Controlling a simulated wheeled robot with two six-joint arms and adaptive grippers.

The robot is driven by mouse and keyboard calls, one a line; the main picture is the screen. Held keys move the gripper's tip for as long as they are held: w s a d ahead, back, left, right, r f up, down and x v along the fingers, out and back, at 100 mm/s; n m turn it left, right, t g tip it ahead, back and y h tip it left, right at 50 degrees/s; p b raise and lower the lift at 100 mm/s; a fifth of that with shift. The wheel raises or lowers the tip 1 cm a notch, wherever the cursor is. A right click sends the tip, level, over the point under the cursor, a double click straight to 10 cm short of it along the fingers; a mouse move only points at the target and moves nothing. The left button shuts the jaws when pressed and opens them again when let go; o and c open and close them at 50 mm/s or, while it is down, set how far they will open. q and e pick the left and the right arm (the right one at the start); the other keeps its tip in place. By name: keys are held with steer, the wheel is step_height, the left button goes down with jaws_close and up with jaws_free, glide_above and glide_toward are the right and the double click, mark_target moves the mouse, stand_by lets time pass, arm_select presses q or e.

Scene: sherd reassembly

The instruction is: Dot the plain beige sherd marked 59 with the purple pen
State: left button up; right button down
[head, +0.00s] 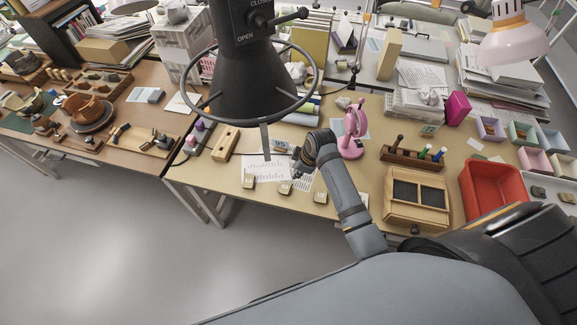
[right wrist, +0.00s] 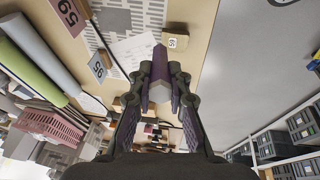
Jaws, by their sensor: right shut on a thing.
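My right gripper (head: 299,167) is shut on the purple pen (right wrist: 159,68), which sticks out between the fingertips in the right wrist view. In the head view the gripper is above the right side of a white printed sheet (head: 262,168); the pen is too small to make out there. Three small beige pieces with labels stand along the table's front: left (head: 249,182), middle (head: 285,188) and right (head: 320,198). The right wrist view shows a pale labelled block (right wrist: 176,41) just beyond the pen, and a pinkish card reading 59 (right wrist: 70,14). I cannot tell which small piece bears 59. My left gripper is out of view.
A pink magnifier stand (head: 353,133) is right of the gripper. A wooden rack with pens (head: 411,158), a wooden box (head: 417,199) and a red tray (head: 490,190) stand further right. A wooden block (head: 225,143) is at the left. A dark ringed hood (head: 255,85) hangs above the table.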

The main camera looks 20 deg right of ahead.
arm_select(q)
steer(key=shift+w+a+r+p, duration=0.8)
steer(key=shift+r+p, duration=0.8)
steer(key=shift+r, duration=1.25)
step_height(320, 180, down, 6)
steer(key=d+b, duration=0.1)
steer(key=b, duration=0.5)
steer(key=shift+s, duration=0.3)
arm_select(e)
steer(key=s+a+f+t+y, duration=0.1)
steer(key=s+a+f+t, duration=0.2)
steer(key=f, duration=0.2)
steer(key=shift+n+y, duration=0.3)
steer(key=shift+a+r, duration=0.1)
steer(key=shift+r, duration=0.05)
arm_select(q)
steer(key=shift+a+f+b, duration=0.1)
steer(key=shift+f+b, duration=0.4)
arm_select(e)
steer(key=shift+f, duration=0.9)
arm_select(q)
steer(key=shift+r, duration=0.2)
arm_select(e)
steer(key=shift+s, duration=0.1)
arm_select(q)
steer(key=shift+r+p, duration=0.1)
steer(key=shift+p, duration=0.2)
